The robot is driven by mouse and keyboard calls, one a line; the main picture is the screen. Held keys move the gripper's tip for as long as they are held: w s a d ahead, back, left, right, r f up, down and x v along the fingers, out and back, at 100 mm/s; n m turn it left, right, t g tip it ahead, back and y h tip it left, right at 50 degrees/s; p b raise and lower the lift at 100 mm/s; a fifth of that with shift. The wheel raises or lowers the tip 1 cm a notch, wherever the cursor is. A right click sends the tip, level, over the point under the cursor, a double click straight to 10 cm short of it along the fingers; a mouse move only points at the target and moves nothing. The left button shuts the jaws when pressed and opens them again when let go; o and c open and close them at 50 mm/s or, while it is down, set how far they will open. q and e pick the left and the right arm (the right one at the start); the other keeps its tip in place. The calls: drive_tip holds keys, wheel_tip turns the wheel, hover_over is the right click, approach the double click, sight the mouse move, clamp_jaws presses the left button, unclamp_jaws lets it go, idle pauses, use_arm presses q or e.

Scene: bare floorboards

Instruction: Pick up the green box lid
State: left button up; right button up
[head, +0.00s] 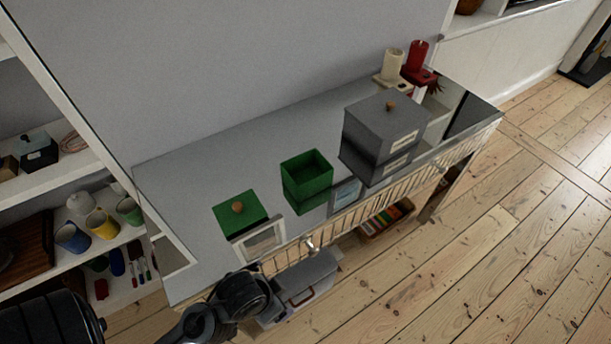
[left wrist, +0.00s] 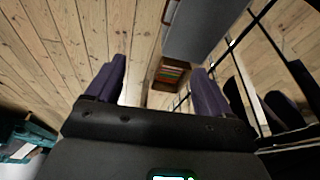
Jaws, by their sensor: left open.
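The green box lid (head: 241,212) is a flat green square with a round wooden knob. It lies on the left part of the grey console table (head: 262,145). The open green box (head: 307,176) stands to its right, apart from it. My left arm comes in at the bottom left of the head view, in front of the table and below the lid. My left gripper (left wrist: 158,66) is open and empty in the left wrist view, with floorboards and low storage beyond its fingers. The lid does not show in that view. My right gripper is not in view.
Shelves with mugs (head: 103,224) are at the left. Below the table are a grey case (head: 300,280) and a crate of colourful items (head: 385,217). Floor at the right is clear.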

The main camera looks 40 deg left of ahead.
use_arm(q)
drive_tip(key=shift+a, duration=0.15)
drive_tip(key=c, duration=0.5)
drive_tip(key=shift+o, duration=0.2)
drive_tip(key=shift+r, duration=0.1)
